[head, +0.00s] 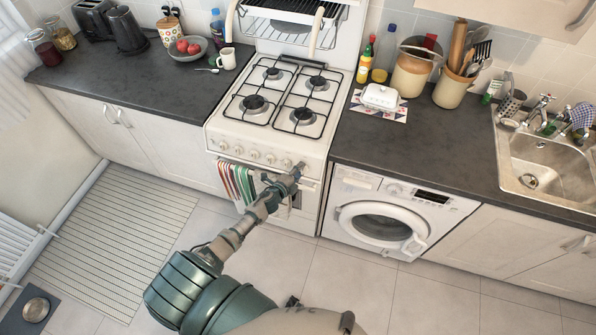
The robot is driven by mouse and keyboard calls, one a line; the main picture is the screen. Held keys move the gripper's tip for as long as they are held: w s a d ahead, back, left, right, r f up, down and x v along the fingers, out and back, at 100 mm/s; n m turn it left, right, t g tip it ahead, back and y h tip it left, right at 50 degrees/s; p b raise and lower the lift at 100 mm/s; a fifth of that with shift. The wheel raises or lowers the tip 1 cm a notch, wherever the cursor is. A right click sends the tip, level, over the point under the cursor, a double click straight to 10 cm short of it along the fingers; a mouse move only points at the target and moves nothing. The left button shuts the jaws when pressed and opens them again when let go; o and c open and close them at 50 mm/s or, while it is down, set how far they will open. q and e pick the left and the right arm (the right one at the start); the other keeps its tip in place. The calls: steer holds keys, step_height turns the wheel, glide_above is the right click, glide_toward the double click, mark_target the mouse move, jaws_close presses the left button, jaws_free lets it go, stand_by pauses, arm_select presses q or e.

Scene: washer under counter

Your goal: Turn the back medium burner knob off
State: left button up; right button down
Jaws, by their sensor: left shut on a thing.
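The white stove (318,137) stands between the two counters, with a row of several burner knobs (253,154) on its front panel. The burners sit under black grates (282,100); I cannot tell from here which knob belongs to the back medium burner. My left gripper (298,169) reaches up to the right end of the knob row and is shut on a knob there. The fingers and wrist mostly hide this knob, so its turned angle cannot be read. The knobs further left are free. My right gripper is not in view.
A striped towel (238,181) hangs on the oven front just left of my left arm. A white washer (381,214) stands under the counter to the right. A raised grill (291,17) stands over the stove's back. The tiled floor (350,275) in front is clear.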

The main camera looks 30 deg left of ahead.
arm_select(q)
steer(key=o, duration=1.1)
steer(key=shift+s+d+f, duration=0.1)
steer(key=shift+d+f, duration=0.15)
steer(key=shift+d, duration=0.2)
steer(key=shift+o, duration=0.3)
steer(key=shift+r, duration=0.1)
steer(key=v, duration=1.2)
